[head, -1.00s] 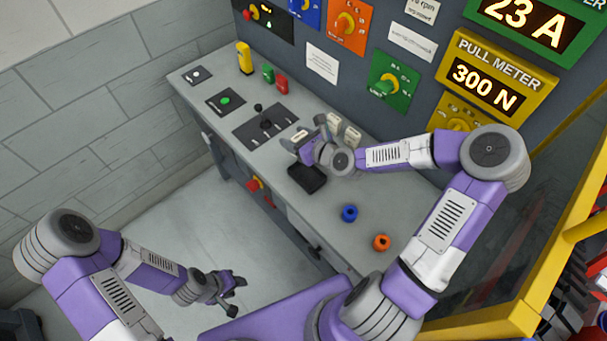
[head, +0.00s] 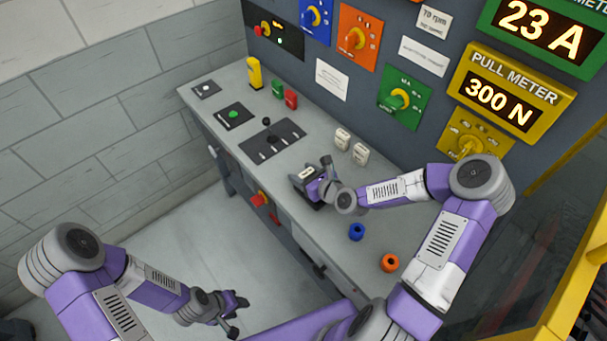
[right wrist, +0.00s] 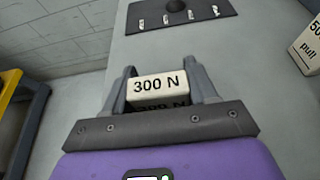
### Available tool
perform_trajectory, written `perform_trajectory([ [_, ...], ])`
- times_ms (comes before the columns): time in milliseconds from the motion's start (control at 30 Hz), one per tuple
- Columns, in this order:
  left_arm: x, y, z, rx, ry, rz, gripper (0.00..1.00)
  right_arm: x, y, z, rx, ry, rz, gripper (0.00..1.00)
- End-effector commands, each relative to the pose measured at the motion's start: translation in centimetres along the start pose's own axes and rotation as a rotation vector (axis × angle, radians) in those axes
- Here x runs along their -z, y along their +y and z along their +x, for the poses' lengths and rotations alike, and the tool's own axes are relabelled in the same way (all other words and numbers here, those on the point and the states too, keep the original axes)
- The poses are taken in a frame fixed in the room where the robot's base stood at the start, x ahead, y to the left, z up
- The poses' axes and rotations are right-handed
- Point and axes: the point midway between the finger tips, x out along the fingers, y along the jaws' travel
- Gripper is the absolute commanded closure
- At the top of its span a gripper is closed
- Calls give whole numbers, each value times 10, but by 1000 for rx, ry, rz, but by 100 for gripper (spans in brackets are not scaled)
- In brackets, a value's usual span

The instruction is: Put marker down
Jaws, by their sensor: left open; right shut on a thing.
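The marker is a small white block (right wrist: 157,84) labelled "300 N". In the right wrist view it sits between the two fingers of my right gripper (right wrist: 163,88), which is shut on it. In the head view my right gripper (head: 309,176) is low over the bench, where a black pad lay in view before. The pad is now mostly hidden by the gripper, and I cannot tell whether the marker touches it. My left gripper (head: 238,315) is open and empty, lower left, off the bench over the floor.
Two more white blocks (head: 342,139) (head: 360,154) stand on the grey bench (head: 300,135) behind my right gripper. A black lever panel (head: 272,144) is to the left. The yellow pull meter (head: 505,90) reads 300 N.

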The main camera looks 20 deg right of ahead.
Motion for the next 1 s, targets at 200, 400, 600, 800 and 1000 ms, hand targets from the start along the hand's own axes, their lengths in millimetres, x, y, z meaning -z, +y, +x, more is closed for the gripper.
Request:
perform_trajectory([
  [200,0,0,1,0,0,0,57,3,0,1,0,1,1,31],
  [400,0,0,1,0,0,0,57,3,0,1,0,1,1,17],
  [600,0,0,0,0,0,0,57,1,0,0,0,1,0,17],
  [800,0,2,-5,0,0,0,57,0,-2,-20,3,3,3,17],
  [1000,-1,5,-14,0,0,0,57,-1,-2,-57,4,3,3,17],
])
